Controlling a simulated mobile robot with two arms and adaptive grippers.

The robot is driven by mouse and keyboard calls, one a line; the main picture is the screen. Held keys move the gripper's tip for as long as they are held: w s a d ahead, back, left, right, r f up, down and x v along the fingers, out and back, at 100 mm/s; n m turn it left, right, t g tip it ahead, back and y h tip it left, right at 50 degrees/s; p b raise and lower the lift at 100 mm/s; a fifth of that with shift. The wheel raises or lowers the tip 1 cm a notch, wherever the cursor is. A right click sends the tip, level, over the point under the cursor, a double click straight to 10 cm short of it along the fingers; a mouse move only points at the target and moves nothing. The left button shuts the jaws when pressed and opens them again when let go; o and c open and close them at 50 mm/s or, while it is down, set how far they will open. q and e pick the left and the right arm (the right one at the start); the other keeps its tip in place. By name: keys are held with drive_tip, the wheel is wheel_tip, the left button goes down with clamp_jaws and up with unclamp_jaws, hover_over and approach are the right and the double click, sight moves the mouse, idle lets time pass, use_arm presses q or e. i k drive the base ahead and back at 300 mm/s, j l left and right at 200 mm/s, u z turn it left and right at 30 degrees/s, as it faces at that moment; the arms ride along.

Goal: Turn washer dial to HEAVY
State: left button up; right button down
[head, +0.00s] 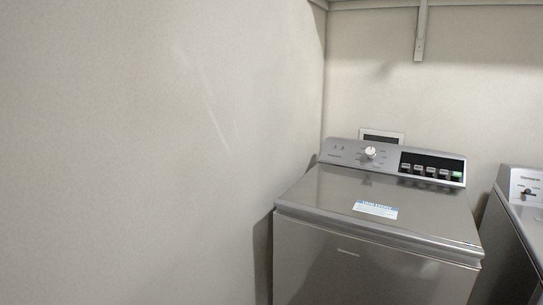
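The topload washer (330,194) stands in the corner at the right of the head view, grey, with its lid shut. Its tilted control panel (338,154) runs along the back edge of the top. The round light dial (370,152) sits left of the middle of that panel. Small markings surround the dial but are too small to read, so I cannot tell its setting. Several buttons (430,171) sit in a dark strip to the right of the dial. Neither of my grippers shows in the head view.
A blue and white label (376,209) lies on the washer lid. A second grey appliance (520,225) with its own knob stands to the right, across a narrow gap. A bare wall (150,150) fills the left. A shelf bracket (421,32) hangs above.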

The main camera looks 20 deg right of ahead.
sight(371, 152)
drive_tip(key=z, duration=1.3)
drive_tip(key=i+j+u, duration=0.2)
drive_tip(key=j+u, duration=0.2)
